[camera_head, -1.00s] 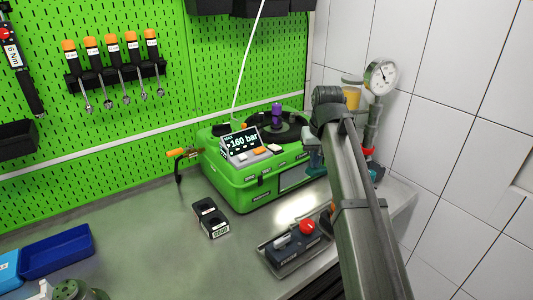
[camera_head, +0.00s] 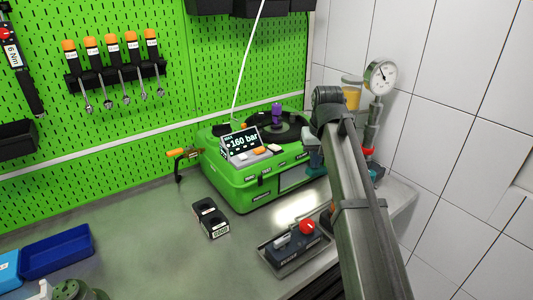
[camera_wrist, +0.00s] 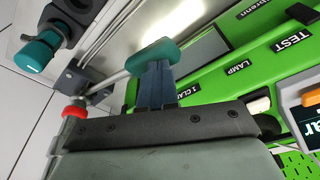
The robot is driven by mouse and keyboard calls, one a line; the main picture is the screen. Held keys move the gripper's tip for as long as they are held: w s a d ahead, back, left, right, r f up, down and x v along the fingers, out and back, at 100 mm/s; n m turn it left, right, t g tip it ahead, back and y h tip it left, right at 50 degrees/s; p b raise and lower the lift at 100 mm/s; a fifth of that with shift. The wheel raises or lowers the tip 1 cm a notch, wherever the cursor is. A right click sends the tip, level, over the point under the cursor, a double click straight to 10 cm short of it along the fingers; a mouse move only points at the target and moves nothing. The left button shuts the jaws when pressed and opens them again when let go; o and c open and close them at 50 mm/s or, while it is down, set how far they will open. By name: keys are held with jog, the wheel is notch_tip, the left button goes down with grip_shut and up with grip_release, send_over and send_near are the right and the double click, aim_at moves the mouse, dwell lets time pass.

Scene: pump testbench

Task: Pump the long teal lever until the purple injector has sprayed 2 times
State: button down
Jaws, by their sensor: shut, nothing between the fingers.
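The long teal lever's grip (camera_wrist: 152,57) is in the wrist view, at the end of a thin metal rod. My gripper (camera_wrist: 157,72) is shut and empty, its fingertips right at the grip; whether they touch it I cannot tell. In the head view my arm hides most of the lever and the gripper. The purple injector (camera_head: 277,115) stands upright on the dark round top of the green tester (camera_head: 245,185). No spray shows at it. The tester's display (camera_head: 241,142) reads 160 bar.
A pressure gauge (camera_head: 380,76) stands behind my arm by the white tiled wall. A shorter teal knob (camera_wrist: 35,52) is at upper left in the wrist view. A control box with a red button (camera_head: 307,227) sits at the bench front. A black block (camera_head: 210,217) lies left of it.

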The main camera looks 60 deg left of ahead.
aim_at(312, 176)
jog(key=shift+s+f, duration=0.2)
jog(key=shift+f, duration=1.4)
jog(key=shift+s+f, duration=0.2)
jog(key=shift+f, duration=1.35)
jog(key=shift+r, duration=0.1)
jog(key=shift+w+r, duration=0.2)
jog(key=shift+r, duration=1.3)
jog(key=shift+w+r, duration=0.15)
jog(key=shift+r, duration=1.45)
jog(key=shift+w+a+v, duration=0.1)
jog(key=shift+a+v, duration=0.05)
jog(key=shift+v, duration=0.85)
jog(key=shift+w+a+v, duration=0.1)
jog(key=shift+a+v, duration=0.1)
jog(key=shift+v, duration=0.75)
jog(key=shift+w+a+v, duration=0.1)
jog(key=shift+a+v, duration=0.05)
jog(key=shift+v, duration=0.85)
jog(key=shift+r, duration=0.1)
